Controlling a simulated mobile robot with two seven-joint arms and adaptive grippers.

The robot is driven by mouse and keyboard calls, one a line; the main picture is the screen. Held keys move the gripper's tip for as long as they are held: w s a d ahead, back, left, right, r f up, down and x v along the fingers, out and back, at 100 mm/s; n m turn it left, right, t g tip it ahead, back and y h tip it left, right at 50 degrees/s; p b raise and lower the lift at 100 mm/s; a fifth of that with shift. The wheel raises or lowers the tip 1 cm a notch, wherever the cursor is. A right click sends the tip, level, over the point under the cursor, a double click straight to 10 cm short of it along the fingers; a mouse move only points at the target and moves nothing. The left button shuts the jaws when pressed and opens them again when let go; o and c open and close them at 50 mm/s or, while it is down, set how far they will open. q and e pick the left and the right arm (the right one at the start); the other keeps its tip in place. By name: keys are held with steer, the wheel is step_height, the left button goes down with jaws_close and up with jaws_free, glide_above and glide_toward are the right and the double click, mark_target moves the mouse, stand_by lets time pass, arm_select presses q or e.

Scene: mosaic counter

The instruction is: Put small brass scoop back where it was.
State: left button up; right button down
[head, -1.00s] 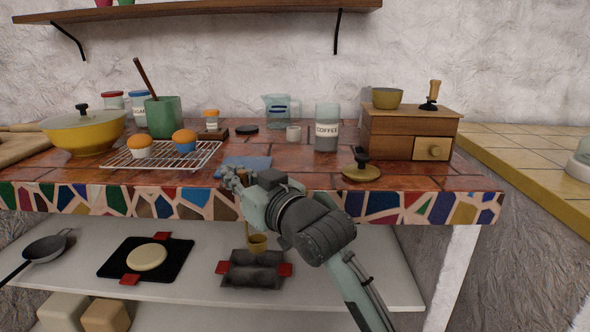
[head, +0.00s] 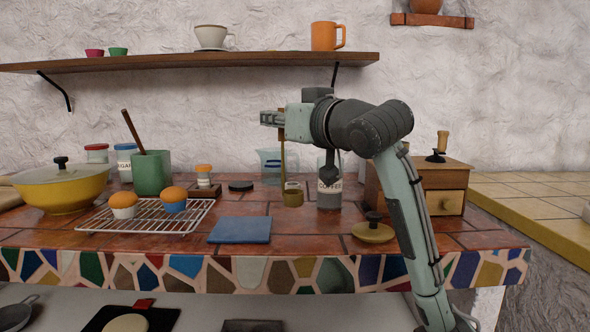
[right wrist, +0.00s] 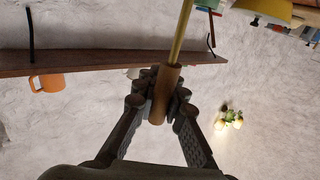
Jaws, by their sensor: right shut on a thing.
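The small brass scoop (head: 292,198) hangs cup-down from my right gripper (head: 272,119), its long stem upright. The gripper is shut on the scoop's handle, well above the counter. In the head view the cup shows in front of the white cup and left of the coffee jar (head: 329,192). I cannot tell how high the cup is over the tiles. In the right wrist view the brass stem (right wrist: 181,32) rises out of its wooden handle (right wrist: 165,95) between the fingers. My left gripper is not in view.
A blue flat square (head: 241,229) lies on the tiles beside a wire rack (head: 92,220) with two muffins. A brass lid (head: 373,232) lies near the front edge. A wooden drawer box (head: 458,179) stands right, partly behind my arm. A wall shelf (head: 160,62) runs overhead.

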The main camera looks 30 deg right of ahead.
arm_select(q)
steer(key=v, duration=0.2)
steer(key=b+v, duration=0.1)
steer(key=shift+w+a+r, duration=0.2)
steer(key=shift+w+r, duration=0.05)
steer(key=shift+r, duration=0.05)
arm_select(e)
steer(key=w+d+f, duration=0.3)
steer(key=d+f, duration=0.3)
steer(key=f, duration=0.2)
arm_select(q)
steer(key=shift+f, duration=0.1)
arm_select(e)
steer(key=shift+w+d+f, duration=0.1)
steer(key=shift+f, duration=0.05)
steer(key=c, duration=1.6)
jaws_free()
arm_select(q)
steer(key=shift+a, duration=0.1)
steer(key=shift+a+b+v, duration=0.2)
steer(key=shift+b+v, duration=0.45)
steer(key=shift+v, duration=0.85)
arm_select(e)
steer(key=s, duration=1.2)
steer(key=shift+d, duration=0.25)
